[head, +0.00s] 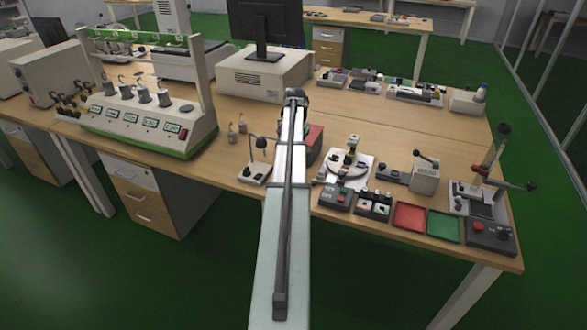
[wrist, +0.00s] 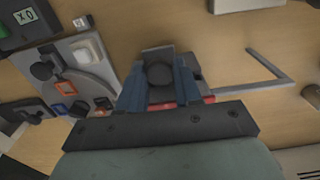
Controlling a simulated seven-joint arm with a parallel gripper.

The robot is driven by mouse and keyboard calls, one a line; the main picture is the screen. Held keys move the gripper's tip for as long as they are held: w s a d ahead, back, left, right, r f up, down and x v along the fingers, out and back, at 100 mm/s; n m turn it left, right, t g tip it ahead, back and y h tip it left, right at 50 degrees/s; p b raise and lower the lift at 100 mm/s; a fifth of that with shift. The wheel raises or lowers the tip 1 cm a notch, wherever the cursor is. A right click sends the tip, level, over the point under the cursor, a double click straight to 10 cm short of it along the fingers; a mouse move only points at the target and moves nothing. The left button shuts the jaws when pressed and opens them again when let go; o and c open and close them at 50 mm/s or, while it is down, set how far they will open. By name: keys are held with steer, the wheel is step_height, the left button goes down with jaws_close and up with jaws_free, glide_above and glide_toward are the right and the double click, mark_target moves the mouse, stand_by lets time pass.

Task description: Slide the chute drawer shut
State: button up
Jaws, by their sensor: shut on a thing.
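In the wrist view my gripper (wrist: 160,82) has its two blue fingers shut on either side of a dark round knob (wrist: 160,72). The knob sits on a small grey fixture (wrist: 196,62) with red parts along its lower edge. This looks like the chute drawer, but its outline is mostly hidden by my fingers and palm, and I cannot tell how far it stands open. In the head view a red-topped box (head: 315,137) shows just right of my arm. My arm hides my gripper and the rest of the fixture there.
A white plate with a round dial (wrist: 75,70) lies close beside my fingers. A small stand (head: 256,172) is left of my arm. A monitor (head: 265,25) stands behind.

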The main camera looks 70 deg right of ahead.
steer(key=shift+d, duration=0.6)
steer(key=o, duration=0.6)
steer(key=shift+c, duration=0.2)
steer(key=shift+r, duration=0.1)
steer(key=shift+r, duration=2.4)
